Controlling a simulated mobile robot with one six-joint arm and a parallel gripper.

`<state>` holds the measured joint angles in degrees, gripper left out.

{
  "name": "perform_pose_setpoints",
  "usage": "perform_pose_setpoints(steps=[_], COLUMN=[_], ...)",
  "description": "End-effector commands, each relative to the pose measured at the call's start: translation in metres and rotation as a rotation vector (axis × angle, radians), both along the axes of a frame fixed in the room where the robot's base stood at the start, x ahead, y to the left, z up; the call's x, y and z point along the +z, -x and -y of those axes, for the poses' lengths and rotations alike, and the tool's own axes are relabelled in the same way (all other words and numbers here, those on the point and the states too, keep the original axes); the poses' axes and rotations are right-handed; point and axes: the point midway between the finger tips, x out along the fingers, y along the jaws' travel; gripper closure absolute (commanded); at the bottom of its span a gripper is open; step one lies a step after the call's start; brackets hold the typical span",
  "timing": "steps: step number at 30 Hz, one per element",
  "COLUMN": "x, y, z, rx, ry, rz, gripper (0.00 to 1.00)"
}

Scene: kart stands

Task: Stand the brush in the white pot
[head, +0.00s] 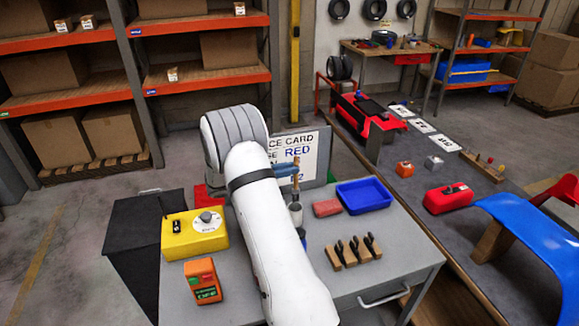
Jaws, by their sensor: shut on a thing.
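My white arm reaches over the grey workbench. My gripper (287,171) shows only in part, small, past the arm's forearm and in front of the sign board. It is shut on the brush (295,165), whose thin tan upright part shows beside the jaws. Below it a small pale pot (296,214) stands on the bench, just right of my arm. The brush is roughly upright above the pot. The picture is too small to tell whether the brush's lower end is inside the pot or above it.
On the grey bench (402,262) are a yellow box with a dial (195,232), an orange device (203,281), a red block (326,208), a blue tray (364,195) and a wooden rack with dark tools (353,252). A sign board (312,150) stands behind.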

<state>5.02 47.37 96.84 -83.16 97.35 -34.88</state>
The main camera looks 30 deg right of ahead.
Motion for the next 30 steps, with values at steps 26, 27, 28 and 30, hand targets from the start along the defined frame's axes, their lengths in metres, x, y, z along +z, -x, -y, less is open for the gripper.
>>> perform_pose_setpoints(steps=[26,27,28,30], x=[-0.070,-0.071,-0.071,-0.072], y=[0.000,0.000,0.000,-0.001], z=[-0.001,-0.001,-0.001,-0.001], rx=[0.002,0.002,0.002,0.002], ry=[0.000,0.000,0.000,0.000], rz=[0.000,0.000,0.001,0.001], gripper=[1.00,1.00,1.00,1.00])
